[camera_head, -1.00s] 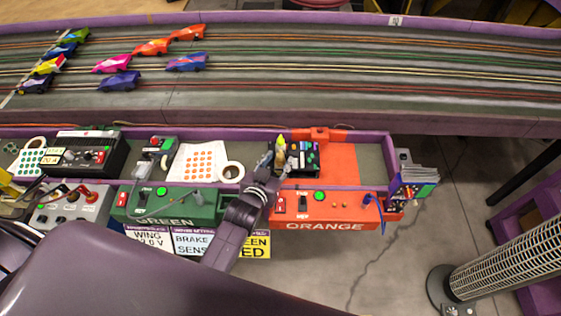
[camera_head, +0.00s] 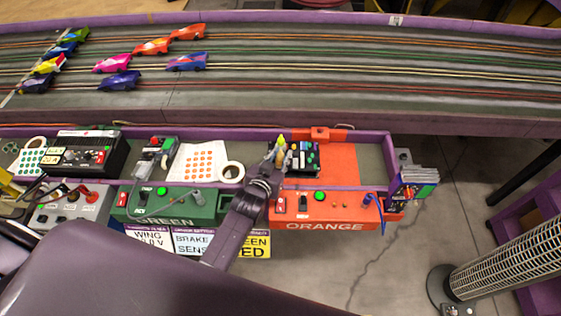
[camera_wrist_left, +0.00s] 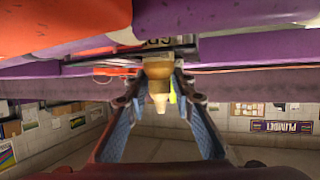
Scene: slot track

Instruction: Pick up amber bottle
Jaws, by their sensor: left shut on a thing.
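The amber bottle (camera_wrist_left: 158,72) shows in the left wrist view between my two fingers, with a pale tan nozzle tip. My left gripper (camera_head: 276,153) is shut on it at the left edge of a small black rack (camera_head: 302,157) on the orange station. In the head view the fingers largely hide the bottle. A yellow-green tip (camera_head: 281,139) shows just behind the fingers. I cannot tell whether the bottle is clear of the surface below. My right gripper is not in view.
A white tape roll (camera_head: 231,172) and a sheet of orange dots (camera_head: 201,162) lie left of the gripper. The orange surface (camera_head: 340,165) right of the rack is clear. The slot track with several cars (camera_head: 187,62) runs behind.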

